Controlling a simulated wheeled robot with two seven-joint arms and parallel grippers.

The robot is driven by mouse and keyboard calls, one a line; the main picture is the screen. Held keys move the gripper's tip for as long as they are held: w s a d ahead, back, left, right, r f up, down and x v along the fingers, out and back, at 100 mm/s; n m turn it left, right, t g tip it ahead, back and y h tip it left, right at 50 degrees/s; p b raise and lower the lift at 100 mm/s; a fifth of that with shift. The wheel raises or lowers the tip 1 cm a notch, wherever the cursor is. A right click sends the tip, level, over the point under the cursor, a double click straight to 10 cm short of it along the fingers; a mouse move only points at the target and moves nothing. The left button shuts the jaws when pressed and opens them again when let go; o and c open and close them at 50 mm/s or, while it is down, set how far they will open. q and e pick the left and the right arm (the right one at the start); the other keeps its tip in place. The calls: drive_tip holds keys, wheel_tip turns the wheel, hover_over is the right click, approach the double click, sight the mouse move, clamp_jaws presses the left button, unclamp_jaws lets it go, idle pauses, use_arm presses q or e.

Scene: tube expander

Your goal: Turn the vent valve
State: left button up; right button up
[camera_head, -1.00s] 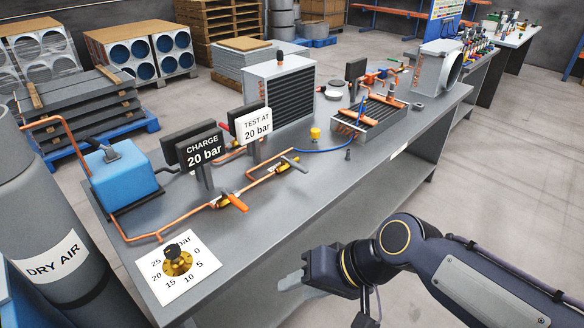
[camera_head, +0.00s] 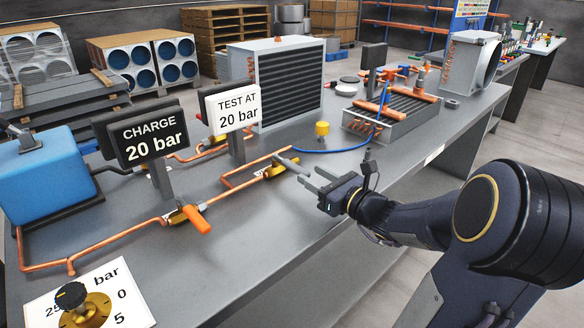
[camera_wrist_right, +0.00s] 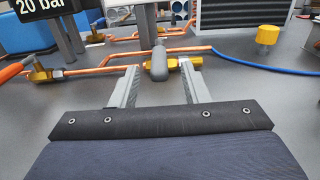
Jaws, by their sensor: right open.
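A brass valve (camera_head: 274,172) with a grey lever handle (camera_head: 291,164) sits on the copper pipe near the bench's front edge. My right gripper (camera_head: 309,178) is open and empty close to the handle's near end. In the right wrist view, the grey handle (camera_wrist_right: 158,64) appears between the two fingertips (camera_wrist_right: 159,76), end toward me, with the brass body (camera_wrist_right: 184,63) to its right. I cannot tell whether the fingertips reach past the handle's end. My left gripper is not in view.
A valve with an orange handle (camera_head: 196,219) is on the pipe to the left. The CHARGE 20 bar sign (camera_head: 150,137) and TEST AT 20 bar sign (camera_head: 234,113) stand behind the pipes. A brass dial (camera_head: 84,306) is at lower left. A blue hose (camera_head: 335,150) runs rightward.

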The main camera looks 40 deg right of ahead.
sight(294, 165)
drive_tip(key=w, duration=0.7)
drive_tip(key=shift+w+a, duration=0.1)
drive_tip(key=shift+a, duration=0.3)
drive_tip(key=shift+c, duration=0.3)
clamp_jaws()
